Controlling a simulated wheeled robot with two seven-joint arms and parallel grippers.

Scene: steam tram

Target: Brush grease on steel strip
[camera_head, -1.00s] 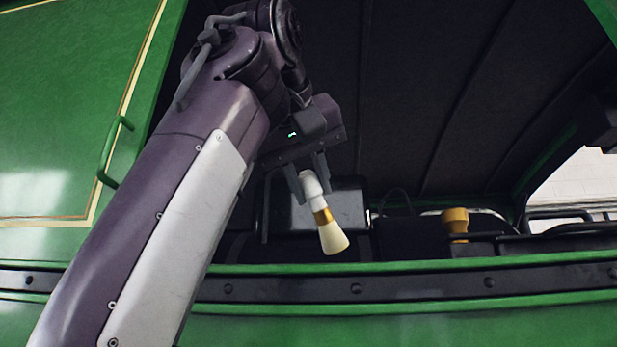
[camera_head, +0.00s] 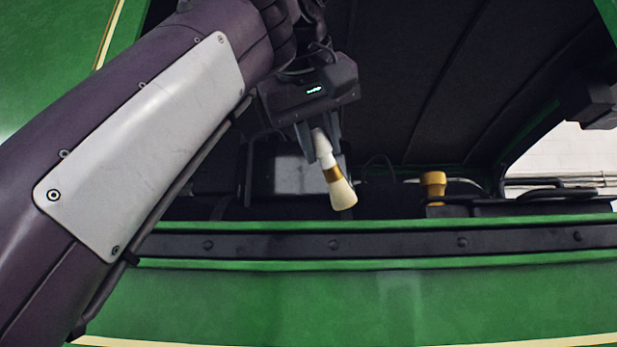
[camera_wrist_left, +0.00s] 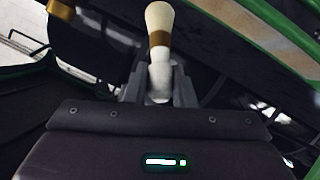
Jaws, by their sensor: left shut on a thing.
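My left gripper (camera_head: 318,140) is shut on the white handle of a brush (camera_head: 337,184). The brush has a gold-coloured band and pale bristles that point down and slightly right in the head view. It hangs above and behind the dark steel strip (camera_head: 390,242), apart from it as far as I can tell. The strip runs across the green tram side with several rivets along it. In the left wrist view the brush (camera_wrist_left: 158,22) stands out between the fingers (camera_wrist_left: 158,85), bristles away from me. My right gripper is not in view.
The green side panel (camera_head: 400,300) lies below the strip. The dark cab opening (camera_head: 400,90) is behind the brush. A yellow-brown fitting (camera_head: 433,185) stands inside at right, beside dark pipes (camera_head: 550,190). A bright wall (camera_head: 575,155) shows at the far right.

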